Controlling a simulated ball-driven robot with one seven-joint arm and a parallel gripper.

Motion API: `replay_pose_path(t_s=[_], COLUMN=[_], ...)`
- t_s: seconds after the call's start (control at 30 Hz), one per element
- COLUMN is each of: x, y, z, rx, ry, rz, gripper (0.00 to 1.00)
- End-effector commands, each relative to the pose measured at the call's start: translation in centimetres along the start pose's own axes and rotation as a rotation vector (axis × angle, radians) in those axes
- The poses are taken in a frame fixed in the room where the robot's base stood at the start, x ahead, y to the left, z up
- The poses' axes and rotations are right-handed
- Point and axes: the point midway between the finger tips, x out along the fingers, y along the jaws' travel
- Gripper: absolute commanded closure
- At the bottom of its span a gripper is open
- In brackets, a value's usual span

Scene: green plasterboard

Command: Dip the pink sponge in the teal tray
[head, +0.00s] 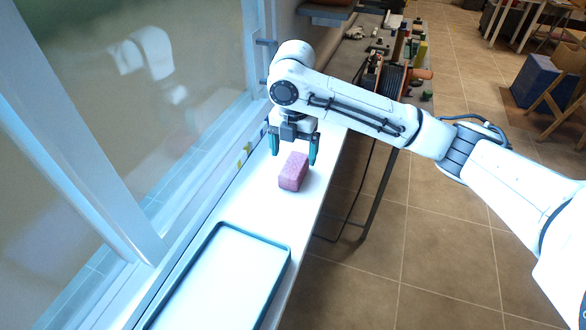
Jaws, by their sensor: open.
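The pink sponge (293,172) is a small block lying on the white sill. My gripper (293,158) points down over the far part of the sponge, with its teal fingers apart. One finger is left of the sponge and the other is at its right. I cannot tell whether either finger touches it. The teal tray (284,262) is a shallow rectangle with a raised rim and a pale inside. It lies on the sill nearer to me, below the sponge in the picture, and runs out of the bottom edge.
The white sill (262,200) is narrow, with a clear strip between sponge and tray. A window frame (75,130) borders it on the left. Its right edge drops to the tiled floor (400,240). A cluttered bench (365,60) stands beyond.

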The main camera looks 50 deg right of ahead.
Motion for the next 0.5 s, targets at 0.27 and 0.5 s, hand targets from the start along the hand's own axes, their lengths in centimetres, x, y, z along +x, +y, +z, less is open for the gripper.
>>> replay_pose_path(t_s=[0.27, 0.5], x=[3.5, 5.1], y=[0.0, 0.1], z=[0.2, 0.2], rx=[0.001, 0.0], ry=[0.002, 0.0], rz=[-0.002, 0.001], gripper=[0.12, 0.12])
